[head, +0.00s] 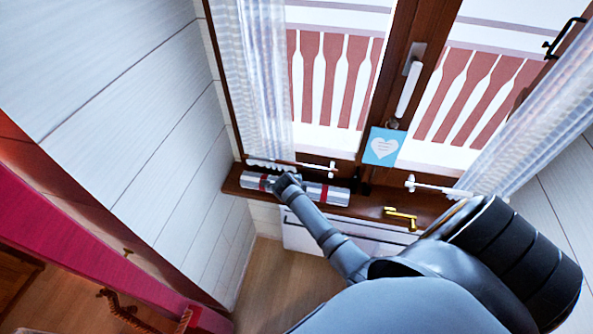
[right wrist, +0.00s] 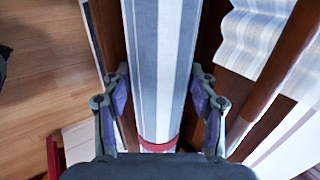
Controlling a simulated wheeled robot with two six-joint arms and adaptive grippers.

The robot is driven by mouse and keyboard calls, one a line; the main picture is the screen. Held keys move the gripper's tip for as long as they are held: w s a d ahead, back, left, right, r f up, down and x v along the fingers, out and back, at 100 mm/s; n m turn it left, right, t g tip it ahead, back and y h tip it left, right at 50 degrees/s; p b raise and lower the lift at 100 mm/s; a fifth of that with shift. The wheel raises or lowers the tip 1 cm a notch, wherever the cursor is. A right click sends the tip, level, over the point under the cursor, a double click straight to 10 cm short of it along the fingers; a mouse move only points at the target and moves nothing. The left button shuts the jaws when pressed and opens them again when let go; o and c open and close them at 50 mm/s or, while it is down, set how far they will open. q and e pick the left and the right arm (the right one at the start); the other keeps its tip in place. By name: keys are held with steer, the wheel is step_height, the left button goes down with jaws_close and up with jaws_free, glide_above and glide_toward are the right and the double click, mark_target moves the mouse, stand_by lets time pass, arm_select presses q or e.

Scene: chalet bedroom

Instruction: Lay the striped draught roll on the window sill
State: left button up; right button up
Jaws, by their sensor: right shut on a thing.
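The striped draught roll (head: 327,193), grey and white with red bands, lies lengthwise along the left part of the brown window sill (head: 374,204). My right gripper (head: 286,184) is around it near its middle, reaching from above. In the right wrist view the roll (right wrist: 158,50) runs between both fingers of my right gripper (right wrist: 160,75), which is shut on it, and a red band shows near the palm. Brown wood shows on both sides of the roll there. The roll appears to be at sill level, but its underside is hidden. My left gripper is not in view.
A brass-coloured handle (head: 402,216) lies on the sill to the right. A blue heart card (head: 382,147) hangs by the window frame. Sheer curtains (head: 262,80) hang at both sides. A white panelled unit (head: 300,234) stands below the sill.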

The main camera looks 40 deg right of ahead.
steer(key=shift+r, duration=0.15)
steer(key=o, duration=1.6)
steer(key=shift+a, duration=0.1)
steer(key=v, duration=1.2)
